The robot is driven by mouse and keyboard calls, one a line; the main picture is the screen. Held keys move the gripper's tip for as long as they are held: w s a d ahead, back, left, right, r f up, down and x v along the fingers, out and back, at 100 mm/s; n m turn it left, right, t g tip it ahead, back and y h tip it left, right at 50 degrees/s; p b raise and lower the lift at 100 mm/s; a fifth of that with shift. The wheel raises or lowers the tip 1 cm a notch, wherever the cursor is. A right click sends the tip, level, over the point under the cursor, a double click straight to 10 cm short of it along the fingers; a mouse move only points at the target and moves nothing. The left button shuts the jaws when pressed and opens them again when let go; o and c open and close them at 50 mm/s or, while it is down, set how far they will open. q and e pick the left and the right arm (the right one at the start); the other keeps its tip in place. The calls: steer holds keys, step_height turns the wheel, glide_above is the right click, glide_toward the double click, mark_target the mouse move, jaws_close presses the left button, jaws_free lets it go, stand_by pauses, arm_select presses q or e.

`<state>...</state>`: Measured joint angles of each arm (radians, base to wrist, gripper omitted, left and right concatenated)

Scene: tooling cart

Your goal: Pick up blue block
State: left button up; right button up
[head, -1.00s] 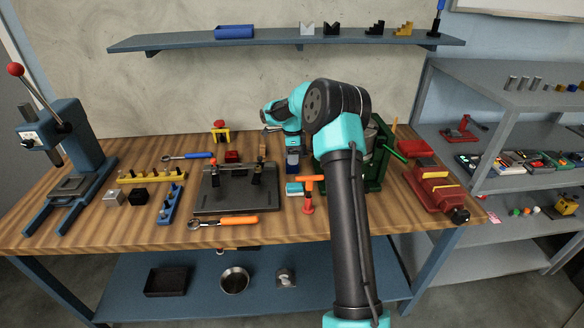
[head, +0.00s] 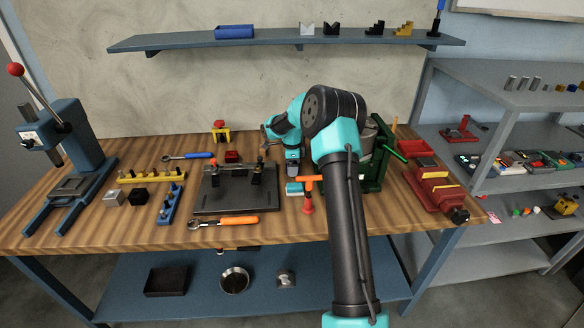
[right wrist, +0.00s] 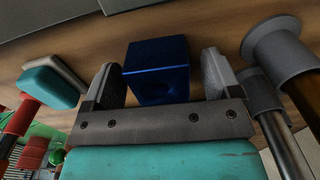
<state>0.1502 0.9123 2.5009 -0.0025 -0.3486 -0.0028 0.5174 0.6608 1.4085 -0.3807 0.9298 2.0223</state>
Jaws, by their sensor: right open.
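The blue block (right wrist: 157,70) sits on the wooden bench and fills the middle of the right wrist view. My right gripper (right wrist: 160,80) is open, with one finger on each side of the block and a visible gap on both sides. In the head view my right gripper (head: 292,163) points down at the block's spot, right of the dark fixture plate, and mostly hides the block. My left gripper is not in view.
A teal-and-white block (right wrist: 52,82) lies close to the left finger. A grey cylindrical part (right wrist: 278,48) stands close to the right finger. An orange-handled clamp (head: 308,192) and a dark fixture plate (head: 230,201) are near.

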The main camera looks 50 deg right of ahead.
steer(key=c, duration=1.1)
steer(key=shift+c, duration=0.2)
steer(key=shift+r, duration=0.1)
step_height(320, 180, up, 10)
stand_by(0.6)
